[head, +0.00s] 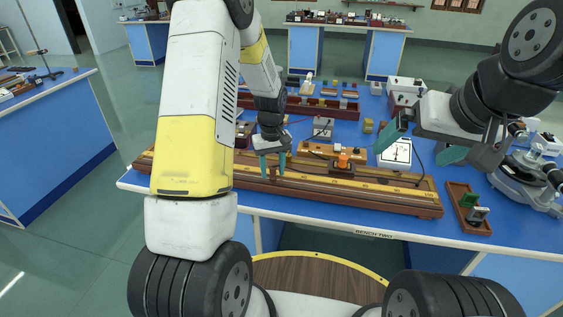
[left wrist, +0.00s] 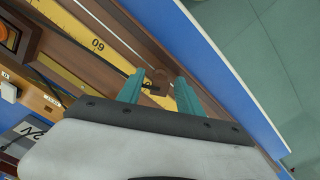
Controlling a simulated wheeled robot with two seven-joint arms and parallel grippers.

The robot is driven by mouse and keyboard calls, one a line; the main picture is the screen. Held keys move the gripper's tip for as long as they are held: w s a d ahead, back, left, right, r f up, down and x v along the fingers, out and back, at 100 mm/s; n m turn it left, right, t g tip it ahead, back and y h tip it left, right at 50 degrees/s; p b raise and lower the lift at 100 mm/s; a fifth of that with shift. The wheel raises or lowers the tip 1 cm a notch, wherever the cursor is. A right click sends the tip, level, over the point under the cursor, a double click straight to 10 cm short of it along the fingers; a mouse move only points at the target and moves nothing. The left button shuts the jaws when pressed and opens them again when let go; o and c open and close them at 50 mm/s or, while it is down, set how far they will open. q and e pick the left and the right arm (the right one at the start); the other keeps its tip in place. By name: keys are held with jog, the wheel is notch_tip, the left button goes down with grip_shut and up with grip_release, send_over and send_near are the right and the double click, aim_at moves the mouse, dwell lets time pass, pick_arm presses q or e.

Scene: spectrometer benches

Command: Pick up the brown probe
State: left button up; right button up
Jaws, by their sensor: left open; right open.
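The brown probe (left wrist: 161,76) is a small brown block with a dark pin, at the long wooden metre bridge (left wrist: 125,40). In the head view the probe (head: 273,174) is small and partly hidden by my left gripper. My left gripper (head: 272,172) points down over the bridge (head: 350,190), with its teal fingers apart. In the left wrist view the fingers (left wrist: 156,88) stand on either side of the probe; I cannot tell if they touch it. My right gripper (head: 420,148) is open and empty above the right of the bench.
An orange-knobbed wooden unit (head: 343,160) stands just behind the bridge. A white meter (head: 395,154) is behind its right end. A small wooden tray (head: 468,208) with green and grey pieces lies at the right. The blue bench's front edge (head: 330,229) is close to the bridge.

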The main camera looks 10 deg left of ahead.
aim_at(273, 167)
pick_arm(q)
grip_shut()
jog(key=shift+r, duration=0.1)
jog(key=shift+r, duration=0.55)
notch_tip(273, 167, up, 2)
jog(key=shift+r, duration=0.1)
jog(key=s+d+r, duration=0.2)
jog(key=s+d, duration=0.6)
jog(key=s, duration=0.5)
jog(key=w+a+f+n, duration=0.1)
jog(key=w+a+n, duration=0.1)
jog(key=w, duration=0.2)
jog(key=w+a+f+n, duration=0.1)
jog(key=w+a, duration=0.2)
jog(key=w, duration=0.1)
jog(key=w+a+f+n, duration=0.2)
jog(key=w, duration=0.2)
jog(key=shift+w+a+n, duration=0.15)
jog(key=shift+a+n, duration=0.1)
jog(key=shift+n, duration=0.05)
jog(key=shift+w+a+f, duration=0.2)
jog(key=shift+w+a, duration=0.1)
jog(key=shift+w, duration=0.05)
jog(key=shift+f, duration=0.1)
